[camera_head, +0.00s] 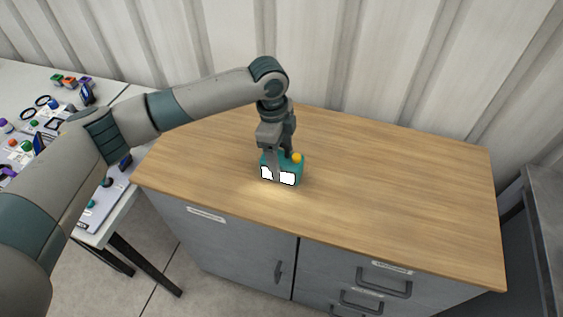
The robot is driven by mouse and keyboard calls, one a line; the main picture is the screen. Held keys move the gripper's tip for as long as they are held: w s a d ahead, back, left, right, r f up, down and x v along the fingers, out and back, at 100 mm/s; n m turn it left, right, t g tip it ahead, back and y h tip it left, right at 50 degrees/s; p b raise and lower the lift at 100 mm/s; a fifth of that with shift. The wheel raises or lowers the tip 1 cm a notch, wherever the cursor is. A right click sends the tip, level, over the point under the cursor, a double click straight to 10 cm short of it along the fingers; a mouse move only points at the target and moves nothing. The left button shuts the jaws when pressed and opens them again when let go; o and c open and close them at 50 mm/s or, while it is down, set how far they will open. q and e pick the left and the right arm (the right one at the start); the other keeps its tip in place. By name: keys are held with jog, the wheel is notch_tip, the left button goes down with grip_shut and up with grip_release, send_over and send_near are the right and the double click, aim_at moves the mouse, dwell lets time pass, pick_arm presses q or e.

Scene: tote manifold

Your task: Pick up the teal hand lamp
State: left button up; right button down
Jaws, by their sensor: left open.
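The teal hand lamp (299,175) stands on the wooden cabinet top, left of its middle. It is a small teal block with an orange knob on top and bright white lit panels at its front. My left gripper (275,168) is open and points down at the lamp, with a finger in front of the lamp's face. The gripper hides part of the lamp, and I cannot tell whether the fingers touch it. My right gripper is not in view.
The wooden cabinet top (400,190) is otherwise bare, with free room to the right. A grey corrugated wall (400,60) stands close behind. A white table (20,85) with several small coloured parts is at the left. A dark grey surface (545,200) is at the right edge.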

aim_at(281, 157)
pick_arm(q)
jog(key=shift+w+f+p, duration=0.15)
jog(key=shift+f+p, duration=0.4)
jog(key=shift+f, duration=1.2)
jog(key=c, duration=1.4)
jog(key=shift+r, duration=0.1)
